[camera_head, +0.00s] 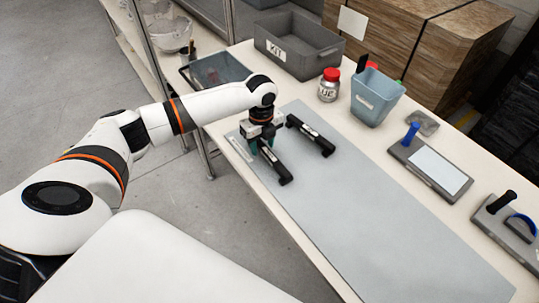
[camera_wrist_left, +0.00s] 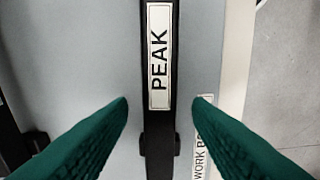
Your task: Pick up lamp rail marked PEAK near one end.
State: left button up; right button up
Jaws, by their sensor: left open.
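The lamp rail marked PEAK is a black bar with a white label; in the head view it (camera_head: 275,167) lies on the grey mat (camera_head: 345,205), one end under my left gripper (camera_head: 258,147). In the left wrist view the rail (camera_wrist_left: 159,135) runs top to bottom, its PEAK label (camera_wrist_left: 159,58) reading sideways. The green fingers of my left gripper (camera_wrist_left: 160,101) are open, one on each side of the rail, with gaps on both sides. From these views I cannot tell their exact height. My right gripper is not in view.
A second black rail (camera_head: 311,136) lies close by on the mat. A grey KIT bin (camera_head: 298,48), a red-lidded jar (camera_head: 329,85) and a blue-grey bin (camera_head: 375,97) stand behind. Boards with tools lie to the right. The mat's near right part is clear.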

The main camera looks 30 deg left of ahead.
pick_arm(q)
jog(key=shift+f, duration=0.45)
jog(key=shift+f, duration=0.25)
dwell(0.4)
grip_shut()
